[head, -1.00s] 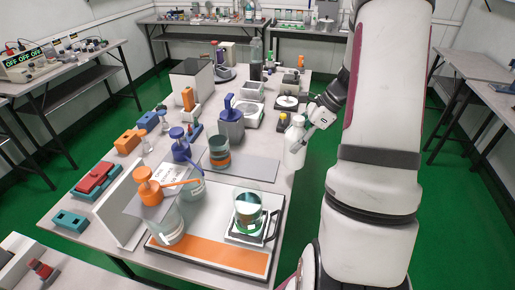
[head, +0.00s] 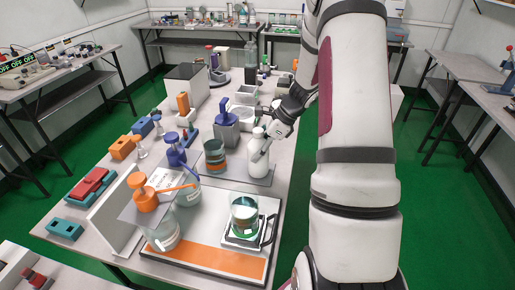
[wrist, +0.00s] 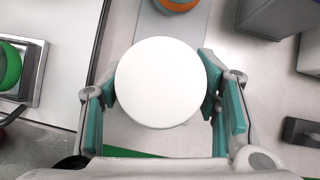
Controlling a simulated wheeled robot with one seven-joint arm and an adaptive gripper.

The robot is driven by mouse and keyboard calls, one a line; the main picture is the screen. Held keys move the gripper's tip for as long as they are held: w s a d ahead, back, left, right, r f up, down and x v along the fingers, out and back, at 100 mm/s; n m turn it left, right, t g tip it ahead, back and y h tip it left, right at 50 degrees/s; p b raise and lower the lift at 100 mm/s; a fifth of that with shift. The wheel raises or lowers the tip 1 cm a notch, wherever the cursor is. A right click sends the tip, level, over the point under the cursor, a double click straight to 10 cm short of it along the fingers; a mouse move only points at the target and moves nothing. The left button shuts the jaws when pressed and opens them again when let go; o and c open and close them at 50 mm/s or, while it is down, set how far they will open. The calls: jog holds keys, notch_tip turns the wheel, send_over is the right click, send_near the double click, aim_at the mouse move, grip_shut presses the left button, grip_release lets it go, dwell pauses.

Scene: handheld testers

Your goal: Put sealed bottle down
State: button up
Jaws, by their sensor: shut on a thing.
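The white bottle (head: 258,160) is upright in the head view, over or on the right end of the grey mat (head: 227,174); I cannot tell whether its base touches. My gripper (head: 262,147) is shut on the bottle from the right side. In the wrist view the bottle's round white top (wrist: 160,82) sits between the teal finger pads of my gripper (wrist: 160,105) and hides what lies beneath it.
A jar with orange and dark bands (head: 215,156) stands left of the bottle on the mat. In front is an orange-and-white board (head: 205,258) with a glass beaker (head: 243,215). A grey-blue dispenser (head: 227,130) stands behind. The table's right edge is close.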

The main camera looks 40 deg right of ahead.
jog(key=o, duration=1.6)
jog(key=v, duration=1.2)
jog(key=a+r+n+g, duration=0.1)
jog(key=a+r+n, duration=0.3)
jog(key=a+r, duration=0.3)
jog(key=s+a+r+n+h, duration=0.1)
jog(key=s+a+r+n, duration=0.1)
jog(key=s+a+n, duration=0.35)
jog(key=s+a+r+n+g+h, duration=0.1)
jog(key=s+a+r+n, duration=0.1)
jog(key=s+a+n, duration=0.35)
jog(key=s+a+r+n+h, duration=0.1)
jog(key=s+a+r+n, duration=0.2)
jog(key=a, duration=0.4)
jog(key=s+a+f+n+h, duration=0.1)
jog(key=s+a+n+h, duration=0.1)
jog(key=s+n, duration=0.6)
jog(key=shift+s+a+f+p, duration=0.25)
jog(key=shift+s+p, duration=0.2)
jog(key=shift+s, duration=0.35)
